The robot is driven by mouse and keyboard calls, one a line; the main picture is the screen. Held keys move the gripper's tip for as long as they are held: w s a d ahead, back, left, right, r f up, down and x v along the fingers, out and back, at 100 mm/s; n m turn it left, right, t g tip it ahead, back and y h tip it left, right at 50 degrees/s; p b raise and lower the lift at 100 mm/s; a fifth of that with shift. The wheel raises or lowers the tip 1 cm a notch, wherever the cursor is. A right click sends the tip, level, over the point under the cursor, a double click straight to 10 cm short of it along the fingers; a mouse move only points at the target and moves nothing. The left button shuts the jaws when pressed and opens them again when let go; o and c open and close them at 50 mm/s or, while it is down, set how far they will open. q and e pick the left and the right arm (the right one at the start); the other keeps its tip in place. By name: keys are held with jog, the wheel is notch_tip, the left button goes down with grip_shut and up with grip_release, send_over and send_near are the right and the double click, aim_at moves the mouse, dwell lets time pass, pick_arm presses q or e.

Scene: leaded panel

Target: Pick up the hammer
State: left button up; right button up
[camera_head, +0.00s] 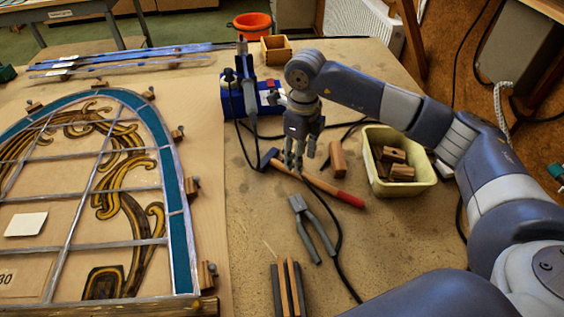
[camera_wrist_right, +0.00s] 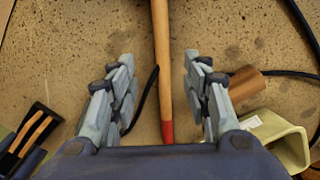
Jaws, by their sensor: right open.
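The hammer (camera_head: 318,182) lies on the worktable, with a blue head toward the left and a wooden handle ending in a red grip at the lower right. My right gripper (camera_head: 299,160) is open and empty, pointing down above the handle near the head. In the right wrist view the hammer handle (camera_wrist_right: 162,55) runs between the spread fingers of the right gripper (camera_wrist_right: 160,62), apart from both. The hammer head is outside that view. My left gripper is not in view.
Pliers (camera_head: 312,228) lie in front of the hammer, a wooden block (camera_head: 338,158) just behind its handle. A cream bin (camera_head: 403,187) of wood pieces stands right. A soldering iron stand (camera_head: 250,98) with black cables is behind. The leaded panel (camera_head: 180,235) fills the left.

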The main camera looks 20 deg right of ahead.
aim_at(311, 181)
jog(key=shift+w+f, duration=0.1)
jog(key=shift+f, duration=0.3)
jog(key=shift+d+f, duration=0.1)
jog(key=shift+f, duration=0.2)
notch_tip(311, 181, down, 4)
jog(key=p, duration=0.2)
jog(key=shift+f+p, duration=0.1)
jog(key=shift+p, duration=0.2)
jog(key=shift+f, duration=0.2)
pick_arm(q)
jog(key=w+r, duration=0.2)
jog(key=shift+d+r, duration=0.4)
pick_arm(e)
jog(key=shift+d+f, duration=0.1)
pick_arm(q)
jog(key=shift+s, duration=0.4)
pick_arm(e)
grip_shut()
